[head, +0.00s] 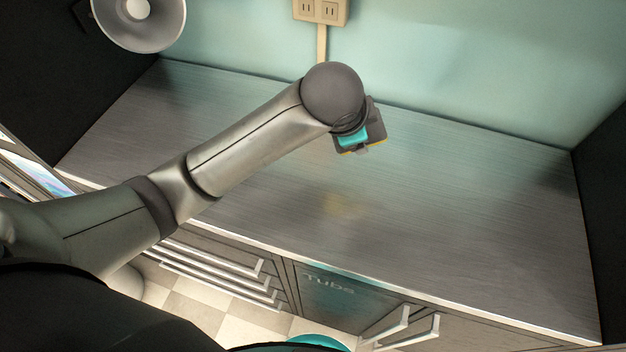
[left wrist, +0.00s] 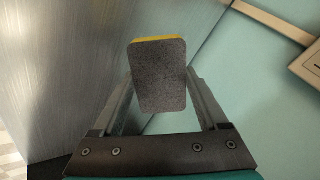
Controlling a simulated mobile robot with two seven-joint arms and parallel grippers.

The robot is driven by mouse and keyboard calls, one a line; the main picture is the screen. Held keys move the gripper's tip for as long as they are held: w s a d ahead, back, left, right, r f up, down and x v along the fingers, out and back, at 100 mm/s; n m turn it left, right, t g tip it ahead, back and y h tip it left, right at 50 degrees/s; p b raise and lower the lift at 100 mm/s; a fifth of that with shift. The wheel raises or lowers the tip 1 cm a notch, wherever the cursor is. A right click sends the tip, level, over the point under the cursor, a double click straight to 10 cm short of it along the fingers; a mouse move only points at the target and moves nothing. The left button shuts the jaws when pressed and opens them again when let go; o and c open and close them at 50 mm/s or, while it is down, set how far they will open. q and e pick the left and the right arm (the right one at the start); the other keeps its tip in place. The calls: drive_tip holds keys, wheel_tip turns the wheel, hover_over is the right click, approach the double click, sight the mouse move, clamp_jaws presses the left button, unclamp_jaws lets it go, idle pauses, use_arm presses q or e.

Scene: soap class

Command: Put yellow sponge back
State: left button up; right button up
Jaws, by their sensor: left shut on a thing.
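The sponge, with a dark grey scouring face and a yellow edge, fills the middle of the left wrist view (left wrist: 158,78). My left gripper (left wrist: 160,95) is shut on it, with one finger along each side. In the head view the left gripper (head: 364,146) hangs over the back of the metal counter (head: 450,210), near the wall. There, only thin yellow edges of the sponge (head: 378,143) and some grey show beside the gripper. The sponge appears clear of the counter, with a faint yellow reflection below. My right gripper is in neither view.
A wall outlet (head: 321,11) with a conduit is on the teal wall behind the counter. A round pale lamp-like object (head: 138,20) is at upper left. Drawers and cabinet doors with bar handles (head: 388,326) line the front. The visible counter top is bare.

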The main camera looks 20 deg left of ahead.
use_arm(q)
drive_tip(key=r+g+p, duration=0.1)
drive_tip(key=s+a+r+g+p, duration=0.1)
drive_tip(key=s+a+r+g+y+p, duration=0.1)
drive_tip(key=g, duration=0.1)
drive_tip(key=shift+s+a+r+m, duration=0.15)
drive_tip(key=shift+s+r+m, duration=0.05)
drive_tip(key=shift+r+m, duration=0.15)
drive_tip(key=s+a+r+g+p, duration=0.3)
drive_tip(key=a+r, duration=0.1)
drive_tip(key=shift+m+y, duration=0.3)
drive_tip(key=shift+m, duration=0.15)
wheel_tip(320, 180, down, 14)
drive_tip(key=shift+s+a+f+b, duration=0.1)
drive_tip(key=shift+f+b, duration=0.15)
drive_tip(key=shift+b, duration=0.4)
drive_tip(key=shift+f, duration=2.4)
drive_tip(key=o, duration=1.1)
